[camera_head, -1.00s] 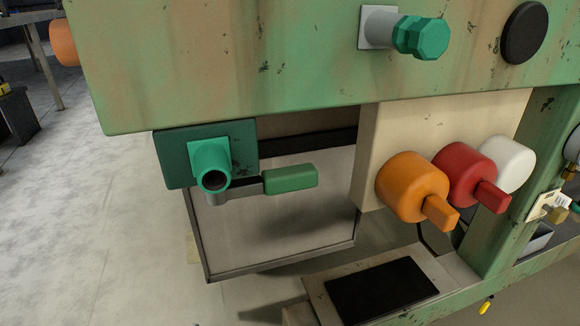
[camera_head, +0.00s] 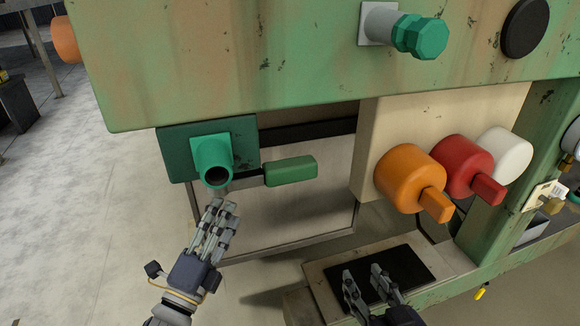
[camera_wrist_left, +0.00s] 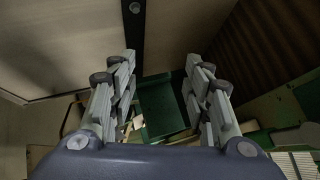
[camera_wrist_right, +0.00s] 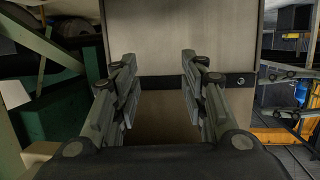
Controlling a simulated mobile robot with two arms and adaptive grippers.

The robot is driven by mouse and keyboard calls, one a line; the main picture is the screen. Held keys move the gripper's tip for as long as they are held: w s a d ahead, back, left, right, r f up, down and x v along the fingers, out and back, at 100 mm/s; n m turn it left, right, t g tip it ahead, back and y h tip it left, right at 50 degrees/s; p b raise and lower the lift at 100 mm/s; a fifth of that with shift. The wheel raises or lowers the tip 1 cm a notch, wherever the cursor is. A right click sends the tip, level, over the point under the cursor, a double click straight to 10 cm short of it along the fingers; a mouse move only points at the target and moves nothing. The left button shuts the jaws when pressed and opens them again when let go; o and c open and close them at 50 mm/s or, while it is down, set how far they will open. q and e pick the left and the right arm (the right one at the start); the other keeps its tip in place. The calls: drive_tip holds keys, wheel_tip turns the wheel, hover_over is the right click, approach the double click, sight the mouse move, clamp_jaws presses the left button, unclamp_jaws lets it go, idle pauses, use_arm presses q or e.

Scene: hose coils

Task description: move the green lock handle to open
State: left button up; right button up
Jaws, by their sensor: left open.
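The green lock handle (camera_head: 290,171) is a rounded green grip on a lever. In the head view it points right, roughly level, from a green tube fitting (camera_head: 213,162) on a dark green plate (camera_head: 178,153). My left gripper (camera_head: 222,208) is just below the fitting, left of and below the grip, and apart from the grip. Its fingers are spread and empty in the left wrist view (camera_wrist_left: 162,62), with a green part (camera_wrist_left: 160,106) between them. My right gripper (camera_head: 361,275) is low, in front of a black pad. Its fingers are apart and empty in the right wrist view (camera_wrist_right: 158,62).
A large green panel (camera_head: 230,60) overhangs the fitting. A pale door panel (camera_head: 300,215) is behind the handle. Orange (camera_head: 408,185), red (camera_head: 462,165) and white (camera_head: 507,155) knobs stick out at the right. The black pad (camera_head: 412,270) lies below. Open floor (camera_head: 70,220) is at the left.

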use_arm(q)
drive_tip(key=s+d+r+m+h, duration=0.2)
drive_tip(key=d+r+m+h, duration=0.1)
drive_tip(key=r+m+h, duration=0.5)
drive_tip(key=m+g+h, duration=1)
drive_tip(key=m+g, duration=0.2)
drive_tip(key=m, duration=0.7)
approach(290, 169)
drive_tip(key=x, duration=0.3)
drive_tip(key=w+x, duration=0.1)
drive_tip(key=x, duration=0.2)
drive_tip(key=f+x, duration=0.1)
drive_tip(key=x, duration=0.2)
drive_tip(key=shift+w+d+r, duration=0.25)
drive_tip(key=shift+w+d, duration=0.15)
use_arm(e)
wheel_tip(290, 169, up, 11)
drive_tip(key=w+a+t+y, duration=0.1)
drive_tip(key=t, duration=0.3)
drive_tip(key=shift+a+f+t+y, duration=0.2)
drive_tip(key=shift+a+t+y, duration=0.1)
drive_tip(key=shift+t, duration=0.1)
use_arm(q)
clamp_jaws()
use_arm(e)
drive_tip(key=shift+d, duration=0.1)
